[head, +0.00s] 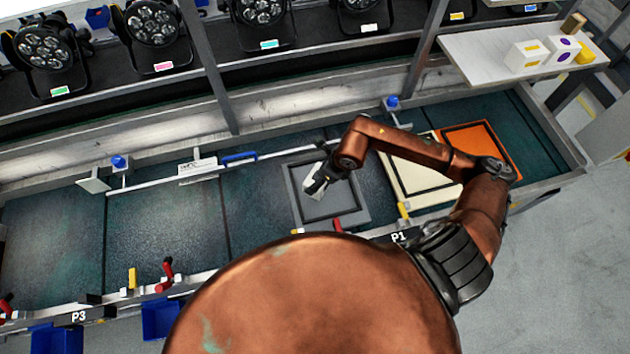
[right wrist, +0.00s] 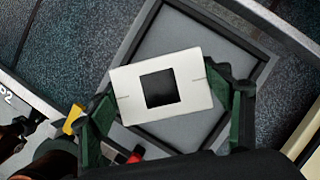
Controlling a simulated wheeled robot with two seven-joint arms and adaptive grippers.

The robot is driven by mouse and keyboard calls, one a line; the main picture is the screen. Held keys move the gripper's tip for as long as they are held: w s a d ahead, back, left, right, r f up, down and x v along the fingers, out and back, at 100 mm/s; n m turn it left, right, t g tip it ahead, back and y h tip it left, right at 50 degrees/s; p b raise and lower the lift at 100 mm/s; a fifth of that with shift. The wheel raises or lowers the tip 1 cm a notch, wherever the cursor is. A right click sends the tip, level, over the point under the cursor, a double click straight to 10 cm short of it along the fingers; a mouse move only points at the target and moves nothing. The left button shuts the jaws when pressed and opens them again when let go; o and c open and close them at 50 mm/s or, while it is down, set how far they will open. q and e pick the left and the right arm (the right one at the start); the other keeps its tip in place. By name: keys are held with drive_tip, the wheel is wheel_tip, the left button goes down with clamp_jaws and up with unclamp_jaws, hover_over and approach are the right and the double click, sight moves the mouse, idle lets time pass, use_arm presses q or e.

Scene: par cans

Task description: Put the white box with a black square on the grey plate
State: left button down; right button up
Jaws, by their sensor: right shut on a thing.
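The white box with a black square (right wrist: 190,101) is between the fingers of my right gripper (right wrist: 172,112) in the right wrist view. The gripper is shut on the box, with green fingers at its left and right sides. In the head view the box (head: 313,185) shows partly beside my right gripper (head: 320,178). The grey plate (head: 361,213) has a raised dark rim and lies on the bench. The box is over the plate, tilted relative to its rim. I cannot tell whether it touches the plate. The plate's rim also shows in the right wrist view (right wrist: 262,72). My left gripper is not in view.
A cream tray (head: 393,178) and an orange tray (head: 507,146) lie right of the plate. A side shelf (head: 470,58) holds white boxes with yellow and purple marks. Several lamps (head: 45,50) stand on the rear shelf. Clamps line the bench's front edge. The bench left of the plate is clear.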

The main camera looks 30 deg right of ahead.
drive_tip(key=shift+w+a+f, duration=0.2)
drive_tip(key=shift+w+f, duration=0.15)
drive_tip(key=shift+f, duration=0.05)
wheel_tip(320, 180, down, 3)
drive_tip(key=shift+w+f, duration=0.1)
drive_tip(key=shift+w, duration=0.05)
drive_tip(key=shift+f, duration=0.1)
drive_tip(key=shift+f, duration=0.15)
drive_tip(key=o, duration=1.4)
drive_tip(key=shift+o, duration=0.2)
